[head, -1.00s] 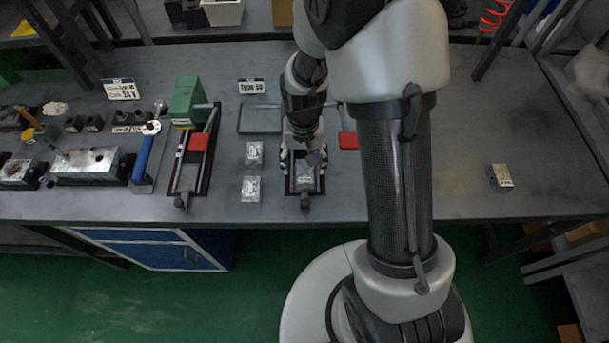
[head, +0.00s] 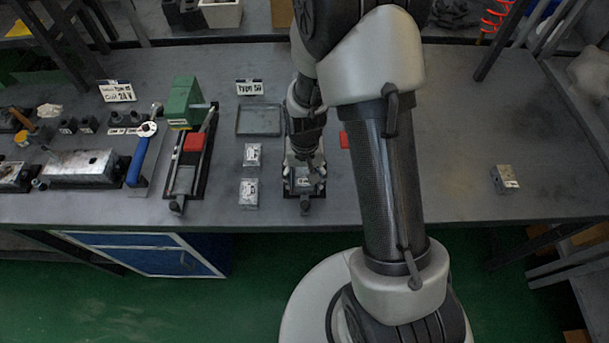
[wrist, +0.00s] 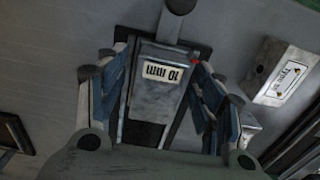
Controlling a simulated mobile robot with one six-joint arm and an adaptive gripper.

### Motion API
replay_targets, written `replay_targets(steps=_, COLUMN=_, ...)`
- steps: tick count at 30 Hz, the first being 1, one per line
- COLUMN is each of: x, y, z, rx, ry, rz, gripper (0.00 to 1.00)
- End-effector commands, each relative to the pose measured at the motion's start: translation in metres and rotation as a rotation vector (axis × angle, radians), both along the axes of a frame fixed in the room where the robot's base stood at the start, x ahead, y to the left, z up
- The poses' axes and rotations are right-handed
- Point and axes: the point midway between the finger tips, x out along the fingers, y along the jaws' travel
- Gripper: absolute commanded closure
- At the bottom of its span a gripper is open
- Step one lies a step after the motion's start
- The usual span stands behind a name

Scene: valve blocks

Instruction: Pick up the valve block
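A grey valve block (wrist: 155,103) with a white "10 mm" label sits in a dark clamp fixture (wrist: 178,28) in the wrist view. In the head view the block (head: 303,183) is partly covered by my gripper (head: 304,172), at the near end of the fixture. In the wrist view my gripper (wrist: 158,98) is open, with one finger on each side of the block. Dark gaps show between the fingers and the block; contact is not clear.
Two similar blocks (head: 252,154) (head: 249,193) lie left of the fixture. Another block (head: 505,179) lies alone at the right. A second fixture with a red part (head: 195,142) and a green stand (head: 186,103) are farther left. An empty tray (head: 259,120) lies behind. The right table area is mostly clear.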

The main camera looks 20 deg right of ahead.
Motion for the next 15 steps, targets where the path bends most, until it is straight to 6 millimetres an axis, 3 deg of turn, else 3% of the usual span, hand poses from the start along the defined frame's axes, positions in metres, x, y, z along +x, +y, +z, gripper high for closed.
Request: replay_targets(steps=15, x=-0.0001, y=0.0, z=0.0001, rx=0.0, ry=0.0, rz=0.0, gripper=0.76)
